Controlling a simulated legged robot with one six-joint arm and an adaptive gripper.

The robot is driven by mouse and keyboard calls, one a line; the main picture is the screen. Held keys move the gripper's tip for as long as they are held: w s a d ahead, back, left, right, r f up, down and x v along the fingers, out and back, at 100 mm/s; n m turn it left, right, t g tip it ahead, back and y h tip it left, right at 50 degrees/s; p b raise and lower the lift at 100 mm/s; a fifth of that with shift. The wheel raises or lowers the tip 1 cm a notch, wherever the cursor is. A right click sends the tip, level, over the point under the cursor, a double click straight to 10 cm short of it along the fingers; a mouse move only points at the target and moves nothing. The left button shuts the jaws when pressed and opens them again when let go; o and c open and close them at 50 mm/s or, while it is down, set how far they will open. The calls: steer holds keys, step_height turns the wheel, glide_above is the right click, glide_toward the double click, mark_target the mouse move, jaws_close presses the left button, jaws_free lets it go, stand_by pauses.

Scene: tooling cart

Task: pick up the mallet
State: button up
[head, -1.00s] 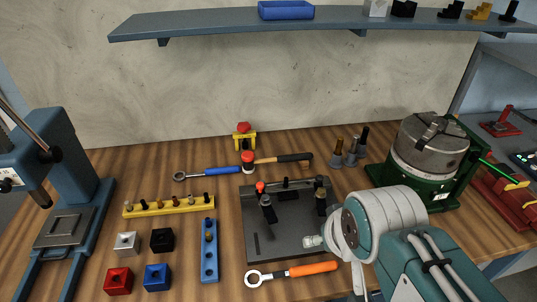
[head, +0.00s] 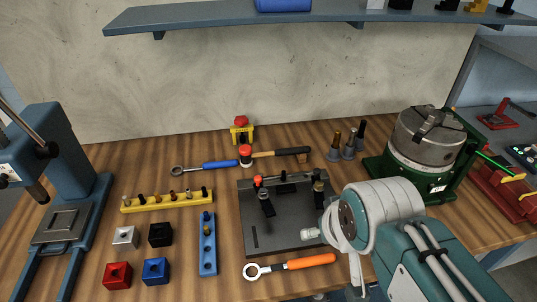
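The mallet lies on the wooden bench towards the back, behind the dark fixture plate. Its head (head: 246,155) is red on top with a white band, and its wooden handle (head: 264,155) runs right to a black grip (head: 293,151). The mallet is apart from my arm, which shows at the lower right in the head view. My gripper's fingers do not show in this frame.
A blue-handled ratchet (head: 220,165) lies just left of the mallet head. A yellow stand with a red top (head: 241,129) is behind it. The dark fixture plate (head: 282,231) with clamps is in front. Dark-tipped tool holders (head: 348,152) and a green-based chuck (head: 428,142) stand to the right.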

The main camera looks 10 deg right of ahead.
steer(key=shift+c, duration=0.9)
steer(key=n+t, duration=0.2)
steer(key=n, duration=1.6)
glide_above(276, 152)
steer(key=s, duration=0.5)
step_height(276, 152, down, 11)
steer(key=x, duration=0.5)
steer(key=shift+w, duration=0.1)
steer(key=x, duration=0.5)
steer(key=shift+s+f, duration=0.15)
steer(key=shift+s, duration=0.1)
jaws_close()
